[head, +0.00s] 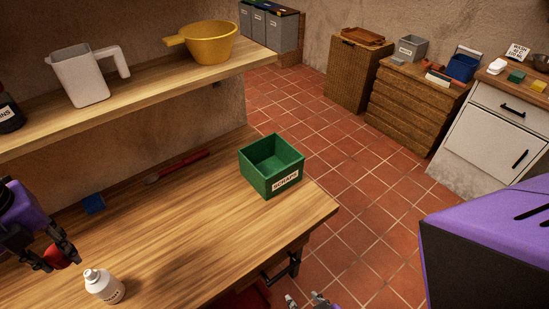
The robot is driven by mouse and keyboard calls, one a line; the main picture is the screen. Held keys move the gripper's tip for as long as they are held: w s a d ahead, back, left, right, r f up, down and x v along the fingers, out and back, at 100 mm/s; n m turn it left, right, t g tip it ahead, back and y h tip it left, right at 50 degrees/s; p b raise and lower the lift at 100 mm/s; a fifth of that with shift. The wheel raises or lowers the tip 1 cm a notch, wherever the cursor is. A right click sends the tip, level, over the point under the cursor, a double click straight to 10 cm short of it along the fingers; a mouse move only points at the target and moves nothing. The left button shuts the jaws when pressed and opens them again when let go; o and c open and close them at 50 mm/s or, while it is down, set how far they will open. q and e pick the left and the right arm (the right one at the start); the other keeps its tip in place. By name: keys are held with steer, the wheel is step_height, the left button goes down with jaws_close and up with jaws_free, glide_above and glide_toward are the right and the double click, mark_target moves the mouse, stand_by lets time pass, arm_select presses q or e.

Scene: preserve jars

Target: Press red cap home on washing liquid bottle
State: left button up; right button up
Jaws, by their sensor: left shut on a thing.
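My left gripper (64,257) is at the lower left, shut on a red cap (56,258). The fingers partly hide the cap. A white washing liquid bottle (106,289) stands upright on the wooden worktop, its narrow white neck bare. The cap is up and to the left of the neck in the picture, apart from it. The bottle's label is turned partly away and is too small to read. Grey metal tips at the bottom edge (311,300) look like part of my right gripper, but most of it is cut off.
A green box marked SCRAPS (272,166) stands at the worktop's right end. A red-handled tool (178,166) and a blue block (94,203) lie near the wall. A shelf above holds a white jug (80,77) and a yellow pan (208,43). The worktop's middle is clear.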

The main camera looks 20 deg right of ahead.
arm_select(q)
steer(key=shift+w+a+f+n, duration=0.15)
steer(key=shift+a+f+n, duration=0.25)
steer(key=shift+f, duration=0.2)
steer(key=shift+w+d+f, duration=0.1)
steer(key=shift+w+d, duration=0.05)
steer(key=shift+d, duration=0.4)
steer(key=shift+f+b, duration=0.6)
steer(key=shift+f, duration=2.3)
arm_select(e)
steer(key=shift+s+d+f+g, duration=0.2)
steer(key=shift+s+f+g, duration=0.1)
steer(key=shift+s+f, duration=0.8)
